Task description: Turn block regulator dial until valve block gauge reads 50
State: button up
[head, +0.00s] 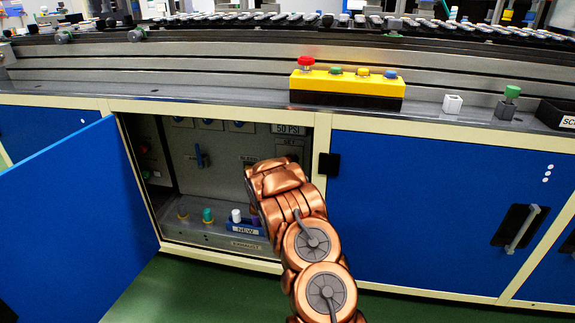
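An open cabinet holds a grey panel (220,148) with gauges (210,124) along its top, partly cut off by the cabinet frame. Their needles are too small to read. A label "50 PSI" (288,128) is at the panel's upper right. A dark part shows below it, but I cannot tell whether it is the regulator dial. A blue lever (199,157) is on the panel's left part. My copper gripper (252,192) reaches into the cabinet opening, in front of the panel's right part. Its fingertips are hidden behind my wrist, so its grip and any contact are unclear.
The blue door (75,215) stands open at left. A shelf inside holds small coloured caps (208,215) and a "NEW" bin (245,228). A closed blue door (430,215) is at right. Above, a yellow button box (347,84) sits on the counter.

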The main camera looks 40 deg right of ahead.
jog(key=shift+a, duration=0.1)
jog(key=v, duration=1.1)
jog(key=shift+s+a, duration=0.25)
jog(key=shift+a, duration=0.05)
jog(key=shift+r, duration=0.1)
